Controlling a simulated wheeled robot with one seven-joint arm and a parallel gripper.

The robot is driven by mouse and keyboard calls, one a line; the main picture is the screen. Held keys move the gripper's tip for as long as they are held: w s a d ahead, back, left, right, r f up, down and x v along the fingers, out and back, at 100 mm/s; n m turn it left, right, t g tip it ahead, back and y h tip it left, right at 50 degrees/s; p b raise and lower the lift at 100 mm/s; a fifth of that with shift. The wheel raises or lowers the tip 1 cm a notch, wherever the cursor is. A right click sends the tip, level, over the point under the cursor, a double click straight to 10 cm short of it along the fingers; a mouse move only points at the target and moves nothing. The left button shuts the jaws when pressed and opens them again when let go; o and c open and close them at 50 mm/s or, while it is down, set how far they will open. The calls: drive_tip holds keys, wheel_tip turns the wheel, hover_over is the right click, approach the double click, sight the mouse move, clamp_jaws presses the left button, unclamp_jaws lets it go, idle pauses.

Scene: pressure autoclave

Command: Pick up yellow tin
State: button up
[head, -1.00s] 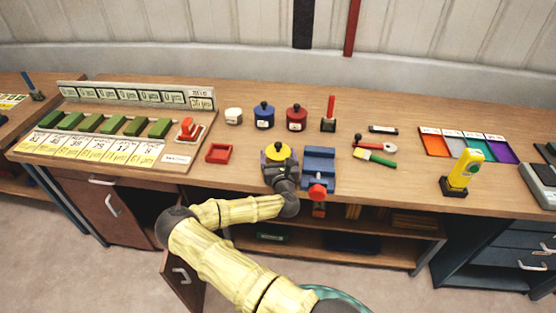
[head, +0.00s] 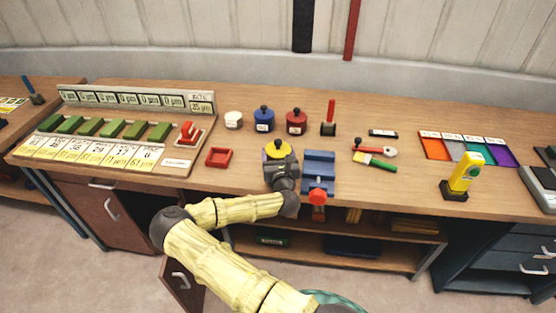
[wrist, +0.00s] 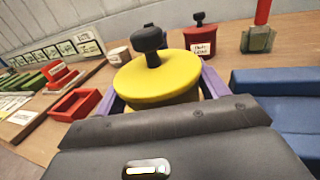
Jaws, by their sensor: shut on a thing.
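The yellow tin (head: 278,148) has a round yellow lid with a black knob. It is at the front of the wooden bench, left of the blue vise. In the wrist view the yellow tin (wrist: 158,80) stands upright between the purple fingers of my gripper (wrist: 160,100). My gripper (head: 279,160) is shut on the tin from the front. The lower part of the tin is hidden behind my gripper, so I cannot tell whether it touches the bench.
A blue vise (head: 318,172) stands close on the right. A red tray (head: 218,157) lies to the left. Blue (head: 264,119) and red (head: 296,121) tins and a white pot (head: 233,120) stand behind. The bench (head: 350,200) has bare wood along its front right.

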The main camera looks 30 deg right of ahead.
sight(278, 141)
wheel_tip(278, 141, up, 7)
drive_tip(key=shift+r, duration=0.2)
idle(0.6)
